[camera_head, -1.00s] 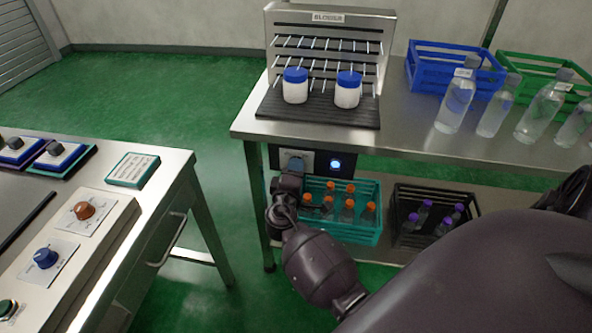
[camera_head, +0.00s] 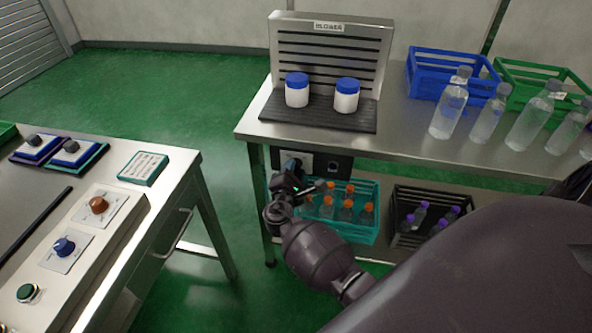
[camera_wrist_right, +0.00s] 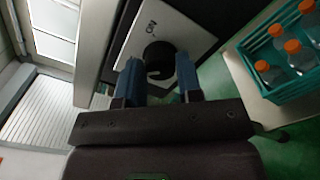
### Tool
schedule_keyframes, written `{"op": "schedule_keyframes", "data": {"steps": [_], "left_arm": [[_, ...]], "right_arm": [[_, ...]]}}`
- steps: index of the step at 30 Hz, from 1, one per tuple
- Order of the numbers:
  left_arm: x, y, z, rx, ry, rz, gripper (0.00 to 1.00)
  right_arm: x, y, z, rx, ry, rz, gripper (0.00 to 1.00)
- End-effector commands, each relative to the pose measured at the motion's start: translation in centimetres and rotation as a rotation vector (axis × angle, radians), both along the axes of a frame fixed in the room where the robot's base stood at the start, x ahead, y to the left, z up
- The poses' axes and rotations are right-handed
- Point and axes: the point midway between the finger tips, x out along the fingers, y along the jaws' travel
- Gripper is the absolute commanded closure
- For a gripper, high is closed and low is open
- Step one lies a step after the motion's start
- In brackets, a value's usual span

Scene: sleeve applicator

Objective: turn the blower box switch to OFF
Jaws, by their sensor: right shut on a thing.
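The blower box (camera_head: 339,172) is a dark box under the near-left edge of the steel table. Its round lamp (camera_head: 333,164) is dark. In the right wrist view the box has a pale plate (camera_wrist_right: 190,33) with lettering that seems to read ON, and a black switch knob (camera_wrist_right: 160,55). My right gripper (camera_head: 292,167) is at the box's left part. In the wrist view its two blue fingers (camera_wrist_right: 158,76) are shut on the knob, one on each side. The fingers hide part of the plate. My left gripper is not in view.
The blower rack (camera_head: 330,60) stands on the table with two blue-lidded white jars (camera_head: 297,92). Below, beside my right gripper, is a teal crate (camera_head: 358,233) of orange-capped bottles, then a black crate (camera_head: 400,240). A control bench (camera_head: 178,165) stands at left.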

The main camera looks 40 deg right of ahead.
Motion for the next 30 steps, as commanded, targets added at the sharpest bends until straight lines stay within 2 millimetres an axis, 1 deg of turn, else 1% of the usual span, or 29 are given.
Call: {"op": "schedule_keyframes", "data": {"steps": [9,22,23,27,30], "left_arm": [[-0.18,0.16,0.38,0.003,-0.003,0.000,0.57],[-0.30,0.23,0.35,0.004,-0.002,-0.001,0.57],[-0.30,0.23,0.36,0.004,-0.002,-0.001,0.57],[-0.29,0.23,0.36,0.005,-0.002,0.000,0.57],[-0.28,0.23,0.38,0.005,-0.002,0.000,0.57]], "right_arm": [[-0.02,0.04,-0.05,-0.049,0.059,0.001,0.91],[-0.04,0.04,-0.13,-0.053,0.065,0.000,0.91],[-0.04,0.04,-0.13,-0.053,0.065,0.000,0.62],[-0.03,0.04,-0.10,-0.053,0.064,0.000,0.41],[-0.01,0.03,-0.06,-0.053,0.063,0.001,0.41]]}}
